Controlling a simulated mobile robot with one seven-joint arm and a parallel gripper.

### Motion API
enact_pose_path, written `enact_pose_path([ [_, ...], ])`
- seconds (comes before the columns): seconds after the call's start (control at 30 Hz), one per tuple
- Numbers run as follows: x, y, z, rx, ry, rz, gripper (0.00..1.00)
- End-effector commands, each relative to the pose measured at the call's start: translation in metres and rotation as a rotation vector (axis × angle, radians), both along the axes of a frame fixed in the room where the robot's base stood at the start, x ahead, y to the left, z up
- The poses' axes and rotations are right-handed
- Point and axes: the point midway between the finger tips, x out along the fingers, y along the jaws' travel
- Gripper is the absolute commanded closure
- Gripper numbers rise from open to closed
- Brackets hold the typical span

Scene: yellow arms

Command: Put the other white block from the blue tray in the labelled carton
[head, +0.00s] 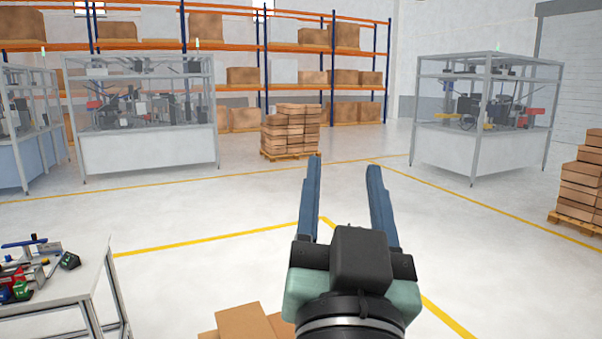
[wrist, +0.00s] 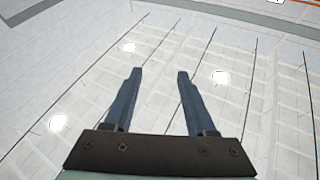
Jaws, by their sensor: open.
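My gripper (head: 345,165) is raised in front of me in the head view, with its two blue fingers wide apart and nothing between them. It also shows in the wrist view (wrist: 156,75), open and empty against a pale panelled surface with bright spots. No white block, blue tray or labelled carton can be made out in either view. A brown cardboard box (head: 247,325) shows at the bottom edge of the head view, partly hidden behind my gripper; no label can be seen on it.
A workbench (head: 85,268) with tools and small parts stands at the lower left. Glass-walled machine cells (head: 145,150) stand behind, with another at the right (head: 470,150). Stacked boxes on pallets (head: 290,130) and shelving stand farther back. The floor between, with yellow lines, is clear.

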Motion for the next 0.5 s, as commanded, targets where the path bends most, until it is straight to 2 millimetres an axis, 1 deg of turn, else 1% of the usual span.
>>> enact_pose_path([
  [0.03, -0.017, 0.015, 0.034, -0.045, -0.11, 0.016, 0.44],
  [0.1, -0.039, 0.029, 0.068, -0.091, -0.228, 0.022, 0.44],
  [0.2, -0.062, 0.041, 0.096, -0.131, -0.34, 0.021, 0.44],
  [0.3, -0.074, 0.046, 0.108, -0.147, -0.391, 0.018, 0.44],
  [0.5, -0.075, 0.046, 0.11, -0.151, -0.396, 0.017, 0.44],
])
